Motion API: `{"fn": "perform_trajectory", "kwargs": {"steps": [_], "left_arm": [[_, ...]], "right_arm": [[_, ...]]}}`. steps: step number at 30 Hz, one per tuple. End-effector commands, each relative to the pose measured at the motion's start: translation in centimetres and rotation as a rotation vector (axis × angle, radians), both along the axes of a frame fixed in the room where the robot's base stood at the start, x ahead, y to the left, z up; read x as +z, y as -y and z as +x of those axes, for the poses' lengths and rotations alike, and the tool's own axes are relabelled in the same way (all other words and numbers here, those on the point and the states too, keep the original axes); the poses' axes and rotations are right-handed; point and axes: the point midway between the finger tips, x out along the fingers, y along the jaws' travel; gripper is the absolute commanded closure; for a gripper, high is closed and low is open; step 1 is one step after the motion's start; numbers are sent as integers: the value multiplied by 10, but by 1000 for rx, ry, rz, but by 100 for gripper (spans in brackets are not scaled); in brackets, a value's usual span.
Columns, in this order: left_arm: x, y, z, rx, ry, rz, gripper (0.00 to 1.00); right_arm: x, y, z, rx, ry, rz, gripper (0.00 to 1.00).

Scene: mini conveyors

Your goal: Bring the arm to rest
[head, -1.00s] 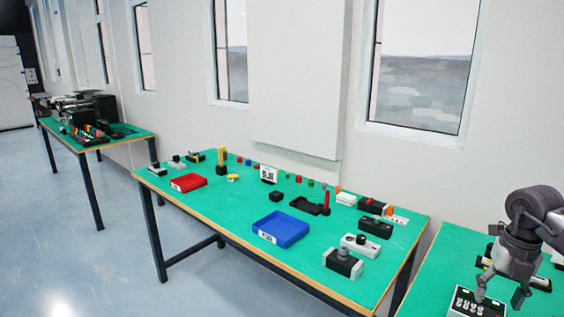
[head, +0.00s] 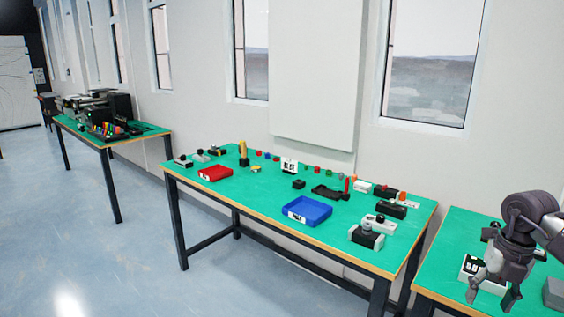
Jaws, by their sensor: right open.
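My right gripper (head: 493,298) is at the lower right of the head view, above the green table at the right edge. Its fingers point down and are spread apart, with nothing seen between them. A white and black box (head: 470,268) sits on that table just behind and left of the fingers, partly hidden by the gripper. I cannot tell the exact gap between them. My left gripper is not in view.
The middle green table (head: 255,200) holds a red tray (head: 215,174), a blue tray (head: 307,211) and several small devices. Another table with dark equipment (head: 105,115) stands at the far left. A grey block (head: 553,293) lies right of the gripper. Floor (head: 90,250) at left is clear.

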Motion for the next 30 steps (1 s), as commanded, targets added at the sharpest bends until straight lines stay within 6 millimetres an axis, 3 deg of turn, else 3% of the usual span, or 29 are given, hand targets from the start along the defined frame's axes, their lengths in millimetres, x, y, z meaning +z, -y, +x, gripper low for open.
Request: {"fn": "perform_trajectory", "kwargs": {"steps": [11,17,19,21,23,24,27,30], "left_arm": [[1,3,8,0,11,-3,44],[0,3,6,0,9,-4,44],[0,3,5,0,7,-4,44],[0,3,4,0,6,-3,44],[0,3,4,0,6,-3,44],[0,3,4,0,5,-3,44],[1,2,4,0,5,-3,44],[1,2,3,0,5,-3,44]], "right_arm": [[-48,-63,22,55,34,266,38],[-91,-128,38,36,81,566,38],[-113,-160,46,-16,110,726,38],[-144,-194,55,-142,153,935,38],[-175,-213,64,-322,203,1104,38],[-201,-219,68,-472,236,1193,38],[-274,-208,63,-877,302,1293,38],[-342,-189,37,-1197,327,1268,38]]}}
